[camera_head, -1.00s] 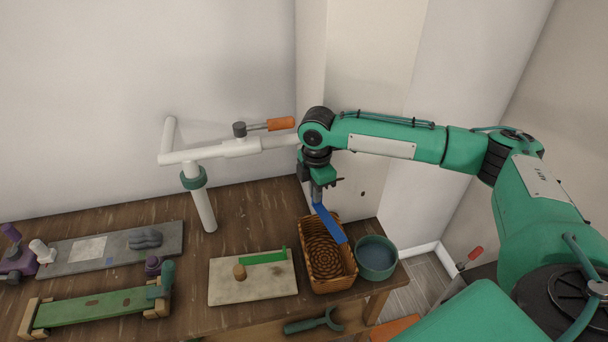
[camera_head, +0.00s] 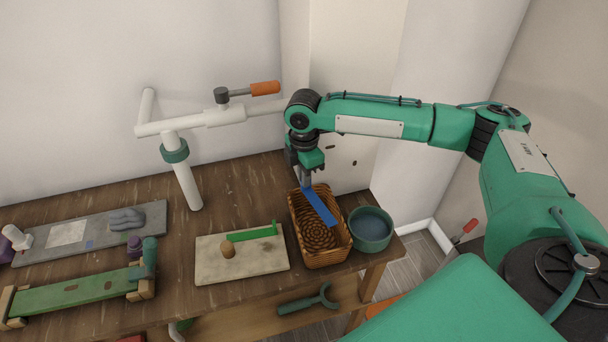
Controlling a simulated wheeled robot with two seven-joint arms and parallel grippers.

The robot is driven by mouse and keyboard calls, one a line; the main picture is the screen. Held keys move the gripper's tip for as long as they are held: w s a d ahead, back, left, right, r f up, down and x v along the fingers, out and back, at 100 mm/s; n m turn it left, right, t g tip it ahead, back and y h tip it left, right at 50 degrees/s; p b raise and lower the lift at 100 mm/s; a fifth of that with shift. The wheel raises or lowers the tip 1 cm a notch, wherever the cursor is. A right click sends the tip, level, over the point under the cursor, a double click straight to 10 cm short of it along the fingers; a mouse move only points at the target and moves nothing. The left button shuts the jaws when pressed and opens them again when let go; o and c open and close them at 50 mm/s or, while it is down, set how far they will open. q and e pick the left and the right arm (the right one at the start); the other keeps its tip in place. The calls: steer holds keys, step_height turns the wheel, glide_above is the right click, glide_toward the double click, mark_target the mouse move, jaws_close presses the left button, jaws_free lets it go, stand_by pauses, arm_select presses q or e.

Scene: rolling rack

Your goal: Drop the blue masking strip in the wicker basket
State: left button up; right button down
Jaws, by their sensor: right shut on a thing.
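The blue masking strip (camera_head: 320,207) is a flat blue bar, tilted, with its upper end in my right gripper (camera_head: 306,183). The gripper is shut on it and points down. The wicker basket (camera_head: 329,260) is a brown woven rectangular basket near the right end of the table. In the picture the strip lies over the basket's opening; I cannot tell how far its lower end is above or inside the rim. My left gripper is not in view.
A teal bowl (camera_head: 370,230) stands right beside the basket. A pale board (camera_head: 225,265) with a green strip lies to its left. A white pipe stand (camera_head: 184,172) rises behind. A green tool (camera_head: 308,300) lies on the lower shelf. The table's right edge is close.

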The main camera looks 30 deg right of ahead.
steer(key=c, duration=1.5)
jaws_free()
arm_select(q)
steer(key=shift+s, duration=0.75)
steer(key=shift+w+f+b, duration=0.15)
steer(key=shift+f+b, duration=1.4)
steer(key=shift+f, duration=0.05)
arm_select(e)
steer(key=shift+r, duration=6.95)
